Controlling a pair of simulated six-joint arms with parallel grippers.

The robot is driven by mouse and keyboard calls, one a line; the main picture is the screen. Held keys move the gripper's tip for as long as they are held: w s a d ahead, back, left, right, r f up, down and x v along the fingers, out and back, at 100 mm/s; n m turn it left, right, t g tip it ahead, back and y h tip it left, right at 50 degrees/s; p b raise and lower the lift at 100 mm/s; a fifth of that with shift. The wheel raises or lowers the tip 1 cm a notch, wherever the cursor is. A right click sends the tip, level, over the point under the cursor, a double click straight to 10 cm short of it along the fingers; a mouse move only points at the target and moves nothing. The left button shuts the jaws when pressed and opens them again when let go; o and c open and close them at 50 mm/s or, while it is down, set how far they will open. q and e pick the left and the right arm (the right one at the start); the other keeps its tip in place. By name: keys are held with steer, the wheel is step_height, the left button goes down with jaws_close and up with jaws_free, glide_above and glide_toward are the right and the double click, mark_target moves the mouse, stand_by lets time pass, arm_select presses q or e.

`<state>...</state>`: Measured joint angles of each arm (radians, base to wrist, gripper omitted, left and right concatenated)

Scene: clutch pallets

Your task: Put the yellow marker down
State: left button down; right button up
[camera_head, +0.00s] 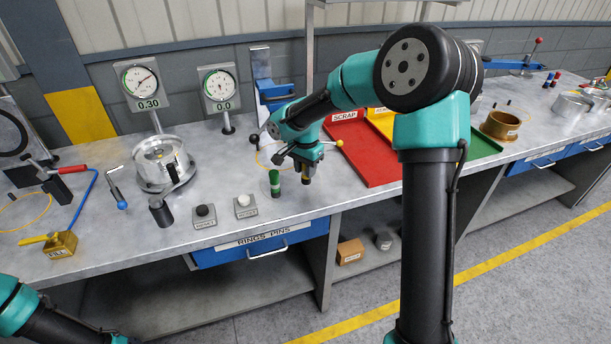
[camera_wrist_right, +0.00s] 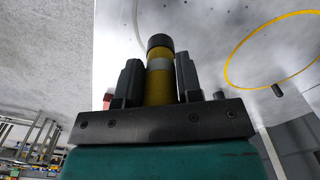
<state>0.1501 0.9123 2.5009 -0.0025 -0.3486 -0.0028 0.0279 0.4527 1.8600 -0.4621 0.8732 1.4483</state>
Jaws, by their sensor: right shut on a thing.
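The yellow marker (camera_wrist_right: 158,88) is between the fingers of my right gripper (camera_wrist_right: 158,90) in the right wrist view; it has a dark end and a pale band. In the head view my right gripper (camera_head: 305,170) points down over the bench, and the lower end of the yellow marker (camera_head: 306,180) shows below its fingers. I cannot tell whether that end touches the bench. A green marker (camera_head: 275,184) with a pale band stands upright just left of the gripper. My left arm shows at the bottom left, but its gripper is out of view.
A red SCRAP tray (camera_head: 372,160) lies right of the gripper, with yellow and green trays beyond. A blue stand (camera_head: 270,90) is behind. The bench's front edge is close.

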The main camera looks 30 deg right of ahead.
steer(key=shift+w+d, duration=0.15)
steer(key=shift+w, duration=0.05)
steer(key=shift+w+d+f, duration=0.1)
steer(key=shift+w+f, duration=0.05)
steer(key=shift+f, duration=1.65)
steer(key=shift+f, duration=0.2)
steer(key=o, duration=0.9)
steer(key=shift+o, duration=0.2)
steer(key=shift+r, duration=0.15)
step_height(320, 180, up, 12)
steer(key=shift+r, duration=0.1)
